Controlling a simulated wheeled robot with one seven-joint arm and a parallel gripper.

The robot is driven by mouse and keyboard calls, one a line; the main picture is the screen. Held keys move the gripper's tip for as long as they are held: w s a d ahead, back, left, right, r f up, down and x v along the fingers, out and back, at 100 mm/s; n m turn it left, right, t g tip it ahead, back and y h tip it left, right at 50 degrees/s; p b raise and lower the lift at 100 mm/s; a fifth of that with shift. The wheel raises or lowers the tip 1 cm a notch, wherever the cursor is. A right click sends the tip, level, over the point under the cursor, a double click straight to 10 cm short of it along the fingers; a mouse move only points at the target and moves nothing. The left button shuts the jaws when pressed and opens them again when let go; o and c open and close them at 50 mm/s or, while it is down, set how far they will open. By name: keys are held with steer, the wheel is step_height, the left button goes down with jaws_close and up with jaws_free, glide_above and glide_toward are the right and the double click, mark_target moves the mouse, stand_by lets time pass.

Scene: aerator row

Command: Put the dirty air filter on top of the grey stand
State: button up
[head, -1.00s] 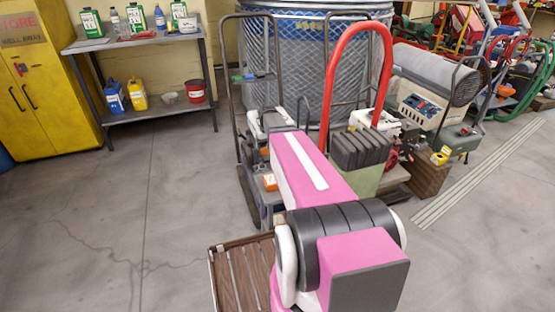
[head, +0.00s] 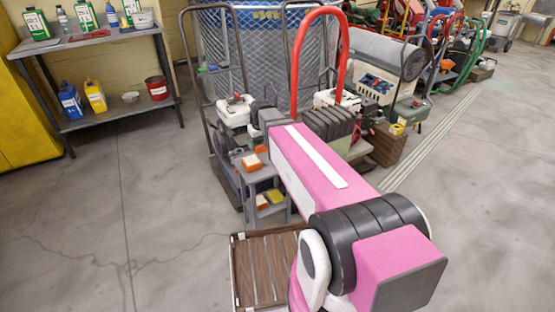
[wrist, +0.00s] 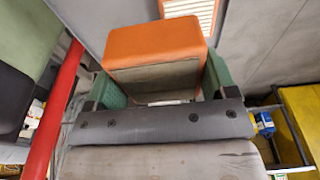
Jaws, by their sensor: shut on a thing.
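In the wrist view, my gripper (wrist: 162,84) has its green fingers shut on the dirty air filter (wrist: 155,48), an orange block with a dull grey-brown face. A second orange-framed filter (wrist: 190,10) with pale pleats shows beyond it. In the head view, the small grey stand (head: 263,178) stands left of my pink arm, with an orange item (head: 252,162) on its top and an orange and a yellow item on a lower level. A small orange patch (head: 260,148) just above is probably the held filter. My arm hides most of the gripper there.
Crowded machines stand around the stand, with a red hoop handle (head: 296,60) and a dark metal handle frame (head: 212,70) close by. A brown slatted tray (head: 262,270) is in front. A shelf table (head: 100,40) stands at the left. Floor at left and right is clear.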

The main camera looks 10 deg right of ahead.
steer(key=w+d+f, duration=0.1)
steer(key=d+f, duration=0.1)
steer(key=d, duration=0.1)
steer(key=w+d+f, duration=0.2)
steer(key=d, duration=0.1)
steer(key=w+d+f, duration=0.1)
steer(key=d+f, duration=0.1)
steer(key=d, duration=0.1)
steer(key=shift+w+f, duration=0.1)
steer(key=shift+w, duration=0.25)
steer(key=shift+f, duration=2)
steer(key=shift+f, duration=0.1)
steer(key=o, duration=0.8)
steer(key=shift+o, duration=0.2)
step_height(320, 180, up, 12)
steer(key=s, duration=0.2)
steer(key=s+f+m+g, duration=0.1)
steer(key=s+f, duration=0.2)
steer(key=s, duration=0.7)
steer(key=s+a+f+m, duration=0.1)
steer(key=s+f+m, duration=0.1)
steer(key=s, duration=0.8)
steer(key=shift+a+f+m+g+h, duration=0.3)
steer(key=shift+f+g, duration=0.1)
steer(key=shift+f, duration=0.2)
steer(key=shift+w, duration=0.1)
